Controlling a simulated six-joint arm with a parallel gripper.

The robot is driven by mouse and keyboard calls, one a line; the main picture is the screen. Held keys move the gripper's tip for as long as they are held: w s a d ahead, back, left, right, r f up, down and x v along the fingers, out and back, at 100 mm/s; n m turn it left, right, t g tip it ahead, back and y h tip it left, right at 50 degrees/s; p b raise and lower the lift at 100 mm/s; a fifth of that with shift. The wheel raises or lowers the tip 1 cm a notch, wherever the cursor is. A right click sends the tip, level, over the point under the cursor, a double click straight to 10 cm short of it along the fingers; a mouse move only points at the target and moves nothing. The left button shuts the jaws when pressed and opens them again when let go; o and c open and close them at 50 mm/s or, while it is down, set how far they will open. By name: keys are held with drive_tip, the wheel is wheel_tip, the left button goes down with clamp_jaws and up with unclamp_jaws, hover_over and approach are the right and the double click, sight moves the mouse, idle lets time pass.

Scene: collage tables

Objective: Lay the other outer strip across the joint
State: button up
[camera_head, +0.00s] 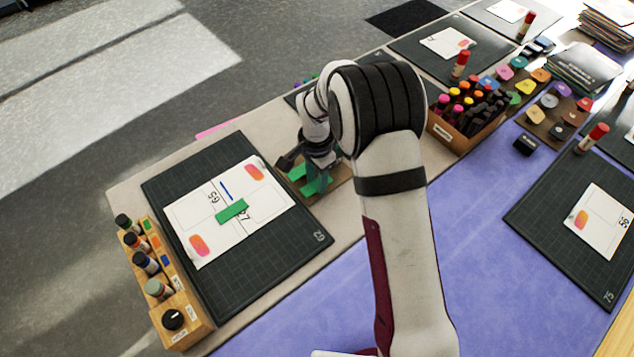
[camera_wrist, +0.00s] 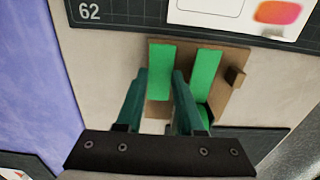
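My gripper (camera_wrist: 160,72) is open, with its two teal fingers pointing at a brown cardboard holder (camera_wrist: 182,48). Two green strips lie side by side on the holder. The left strip (camera_wrist: 162,82) shows between my fingertips, one on each side of it; I cannot tell if they touch it. The right strip (camera_wrist: 206,76) lies outside my right finger. In the head view my gripper (camera_head: 317,180) is low over the holder. Another green strip (camera_head: 232,210) lies flat on the white sheet (camera_head: 184,216), over the line between its two printed halves.
The sheet rests on a dark cutting mat (camera_head: 275,270) marked 62. A wooden rack of bottles (camera_head: 190,318) stands along the mat's left side. A box of markers (camera_head: 460,128) stands right of my arm. More mats and sheets lie farther right.

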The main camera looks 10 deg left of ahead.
sight(316, 185)
drive_tip(key=shift+c, duration=1.4)
drive_tip(key=shift+r, duration=2.5)
drive_tip(key=s+a, duration=0.1)
drive_tip(key=a, duration=0.1)
drive_tip(key=s+a, duration=0.2)
drive_tip(key=a, duration=0.1)
drive_tip(key=s+a, duration=0.1)
drive_tip(key=a, duration=0.2)
drive_tip(key=shift+s+f, duration=0.1)
drive_tip(key=shift+s, duration=0.3)
drive_tip(key=s+a, duration=0.7)
drive_tip(key=shift+f, duration=2.5)
